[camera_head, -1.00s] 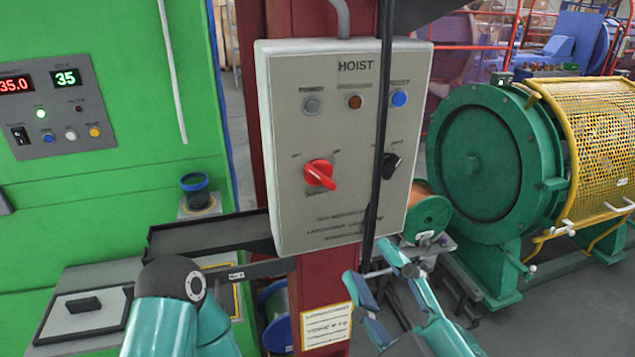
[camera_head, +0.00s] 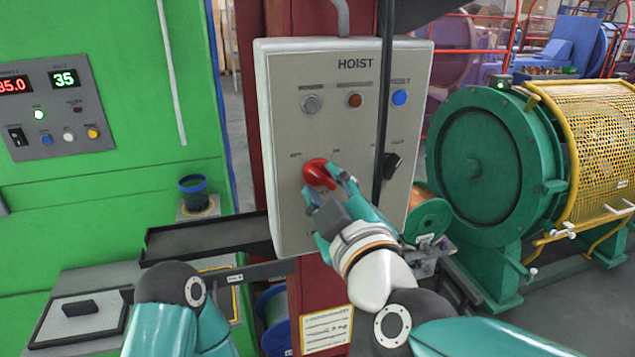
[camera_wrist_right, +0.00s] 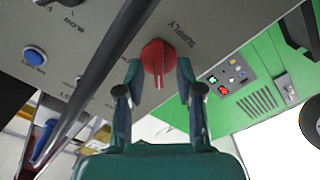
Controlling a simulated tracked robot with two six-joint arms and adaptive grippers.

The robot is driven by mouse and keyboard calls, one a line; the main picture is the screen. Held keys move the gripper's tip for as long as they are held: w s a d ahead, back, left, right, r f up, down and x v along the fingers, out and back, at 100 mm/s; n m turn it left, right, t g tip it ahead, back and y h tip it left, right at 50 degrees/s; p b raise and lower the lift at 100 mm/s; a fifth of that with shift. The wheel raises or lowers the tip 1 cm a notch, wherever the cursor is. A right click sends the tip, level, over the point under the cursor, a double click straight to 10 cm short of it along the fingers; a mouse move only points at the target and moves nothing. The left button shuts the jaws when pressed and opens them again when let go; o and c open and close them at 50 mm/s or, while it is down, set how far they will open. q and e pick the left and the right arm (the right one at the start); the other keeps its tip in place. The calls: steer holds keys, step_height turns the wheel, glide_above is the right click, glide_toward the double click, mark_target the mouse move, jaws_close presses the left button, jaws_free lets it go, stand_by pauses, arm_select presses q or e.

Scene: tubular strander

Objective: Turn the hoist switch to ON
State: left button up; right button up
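The grey HOIST panel (camera_head: 345,75) stands upright on a dark red column. Its red rotary switch (camera_head: 317,174) is low on the left, between small labels at its upper left and upper right; they are too blurred to read surely. My right gripper (camera_head: 327,190) is at this switch and partly covers it. In the right wrist view, the red switch (camera_wrist_right: 157,58) sits between the two fingertips (camera_wrist_right: 158,73), its raised handle pointing toward the gripper. The fingers are spread, with a slight gap seemingly on each side. My left gripper is out of view.
A black knob (camera_head: 391,163) is right of the red switch. A dark vertical bar (camera_head: 385,100) hangs in front of the panel, close to my right gripper. A grey indicator, an orange one and a blue button (camera_head: 399,97) sit above. A black tray (camera_head: 205,238) juts out at left.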

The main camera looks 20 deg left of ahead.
steer(key=shift+w+a, duration=0.2)
steer(key=shift+w, duration=0.15)
steer(key=shift+c, duration=0.3)
